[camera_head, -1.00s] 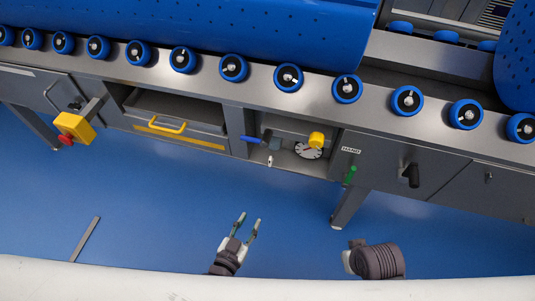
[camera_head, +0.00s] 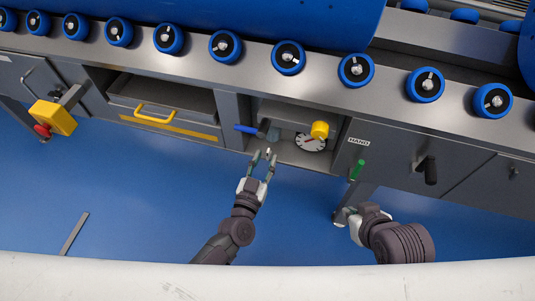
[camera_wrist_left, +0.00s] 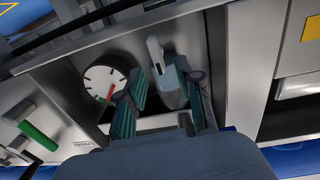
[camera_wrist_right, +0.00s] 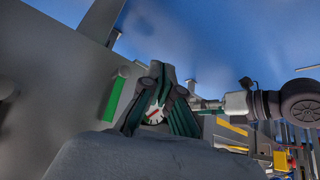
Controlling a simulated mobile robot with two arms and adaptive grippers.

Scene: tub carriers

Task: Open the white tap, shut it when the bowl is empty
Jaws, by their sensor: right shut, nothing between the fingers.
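A small white tap piece (camera_head: 268,151) shows in the head view at the front of the open bay, below a grey fitting with a blue lever (camera_head: 246,129). My left gripper (camera_head: 263,157) is open at it, one finger on each side. In the left wrist view a grey fitting with a pale lever (camera_wrist_left: 155,50) stands between the spread fingers (camera_wrist_left: 167,84); contact cannot be told. My right gripper (camera_head: 343,214) is low at the right, its fingertips mostly hidden. The right wrist view shows its fingers (camera_wrist_right: 162,75) shut and empty. I cannot make out a bowl.
A white dial (camera_head: 310,142) and a yellow knob (camera_head: 320,130) sit in the bay. A green handle (camera_head: 356,170) hangs below the HAND label, near my right gripper. A black handle (camera_head: 430,170) juts out at the right. A yellow box (camera_head: 53,117) sticks out at the left.

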